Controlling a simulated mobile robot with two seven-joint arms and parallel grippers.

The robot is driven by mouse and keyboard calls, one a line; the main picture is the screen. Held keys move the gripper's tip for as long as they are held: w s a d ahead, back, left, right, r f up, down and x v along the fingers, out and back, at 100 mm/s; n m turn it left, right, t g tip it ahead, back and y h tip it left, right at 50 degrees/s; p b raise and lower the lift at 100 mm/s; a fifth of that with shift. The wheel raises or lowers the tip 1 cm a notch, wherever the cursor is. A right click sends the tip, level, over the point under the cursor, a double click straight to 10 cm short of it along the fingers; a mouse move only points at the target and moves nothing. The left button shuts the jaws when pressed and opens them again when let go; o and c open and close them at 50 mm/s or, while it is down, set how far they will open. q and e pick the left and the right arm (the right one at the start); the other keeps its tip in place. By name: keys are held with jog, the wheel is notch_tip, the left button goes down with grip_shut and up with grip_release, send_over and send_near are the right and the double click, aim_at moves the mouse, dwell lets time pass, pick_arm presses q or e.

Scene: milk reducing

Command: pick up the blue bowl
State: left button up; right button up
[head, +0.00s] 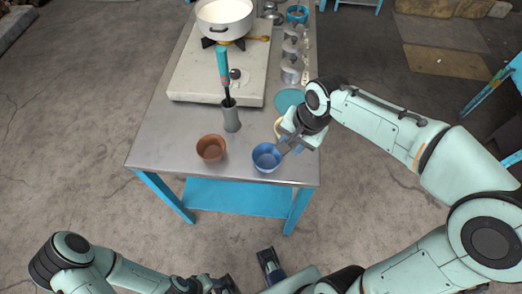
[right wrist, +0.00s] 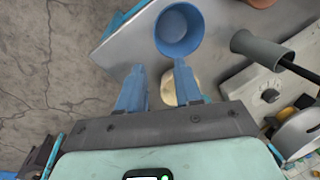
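The blue bowl (head: 266,157) sits upright near the front edge of the metal table, right of the brown bowl (head: 211,148). My right gripper (head: 288,146) is at its right side, low over the table. In the right wrist view the blue bowl (right wrist: 180,30) lies just beyond the fingertips of my right gripper (right wrist: 158,68). The fingers are apart with nothing between them; one fingertip is close to the bowl's rim, and I cannot tell if it touches. My left gripper (head: 222,285) is at the bottom edge, partly cut off, its opening unclear.
A grey cylinder holder (head: 231,117) with a teal-handled utensil (head: 223,70) stands behind the bowls. A white pot (head: 224,18) sits on a stove (head: 190,82) farther back. Metal canisters (head: 291,70) and a teal plate (head: 289,99) line the right side. The table's front left is clear.

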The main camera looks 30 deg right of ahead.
send_near(267, 160)
jog(key=s, duration=0.1)
jog(key=s+d, duration=0.1)
jog(key=s+f+b, duration=0.1)
jog(key=shift+s+d, duration=0.1)
jog(key=shift+d, duration=0.2)
jog(key=shift+a+b+x, duration=0.1)
jog(key=shift+b+x, duration=0.1)
jog(key=shift+x, duration=1.3)
jog(key=shift+a+b+x, duration=0.15)
jog(key=shift+x, duration=1.35)
jog(key=shift+c, duration=0.3)
jog(key=shift+r, duration=0.1)
grip_shut()
